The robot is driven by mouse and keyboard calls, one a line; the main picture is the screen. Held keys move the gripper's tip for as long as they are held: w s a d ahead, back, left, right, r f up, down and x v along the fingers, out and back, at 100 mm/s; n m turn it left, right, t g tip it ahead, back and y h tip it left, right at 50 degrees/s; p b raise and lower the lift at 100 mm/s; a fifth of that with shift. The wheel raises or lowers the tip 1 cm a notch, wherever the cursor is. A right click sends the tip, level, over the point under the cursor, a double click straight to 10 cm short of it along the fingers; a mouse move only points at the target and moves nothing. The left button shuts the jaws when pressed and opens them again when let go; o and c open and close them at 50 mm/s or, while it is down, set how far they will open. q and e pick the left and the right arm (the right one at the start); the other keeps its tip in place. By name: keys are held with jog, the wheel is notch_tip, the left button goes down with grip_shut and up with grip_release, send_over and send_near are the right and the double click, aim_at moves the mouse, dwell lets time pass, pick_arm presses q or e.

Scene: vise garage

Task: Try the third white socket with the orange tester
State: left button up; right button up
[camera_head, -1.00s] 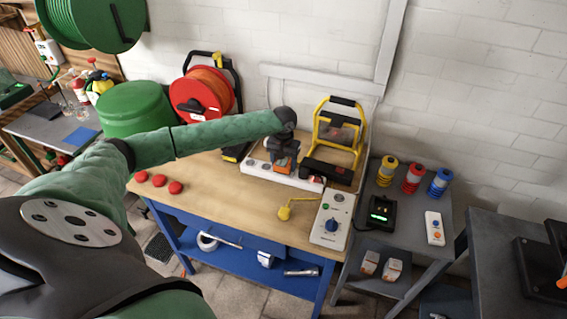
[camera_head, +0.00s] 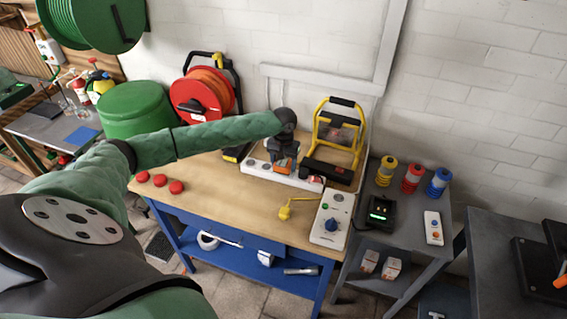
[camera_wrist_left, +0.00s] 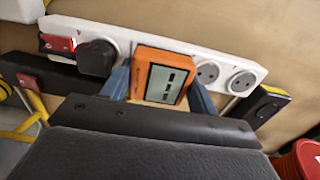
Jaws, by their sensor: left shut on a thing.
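My left gripper (camera_head: 283,160) is shut on the orange tester (camera_head: 284,167) over the white socket strip (camera_head: 256,173) at the back of the bench. In the left wrist view the tester (camera_wrist_left: 161,74) stands between the two blue-grey fingers, screen towards the camera, bars on it too small to read. It covers part of the strip (camera_wrist_left: 224,66). Two bare round sockets (camera_wrist_left: 207,74) show to its right; a black plug (camera_wrist_left: 96,57) and a red switch (camera_wrist_left: 58,43) are to its left. Whether its pins are in a socket is hidden. My right gripper is not in view.
A yellow work lamp (camera_head: 340,135) stands close behind the strip. A yellow plug (camera_head: 285,212) and a white box with a blue knob (camera_head: 332,222) lie at the bench's front right. Red discs (camera_head: 159,180) are at left. The middle of the bench is clear.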

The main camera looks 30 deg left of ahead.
pick_arm(q)
jog(key=shift+f, duration=0.5)
jog(key=o, duration=1.1)
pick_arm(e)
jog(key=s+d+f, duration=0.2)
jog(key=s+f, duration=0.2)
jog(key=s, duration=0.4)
pick_arm(q)
notch_tip(320, 180, up, 6)
jog(key=b, duration=0.3)
jog(key=shift+r, duration=0.1)
jog(key=shift+r+b, duration=0.3)
jog(key=shift+r, duration=0.45)
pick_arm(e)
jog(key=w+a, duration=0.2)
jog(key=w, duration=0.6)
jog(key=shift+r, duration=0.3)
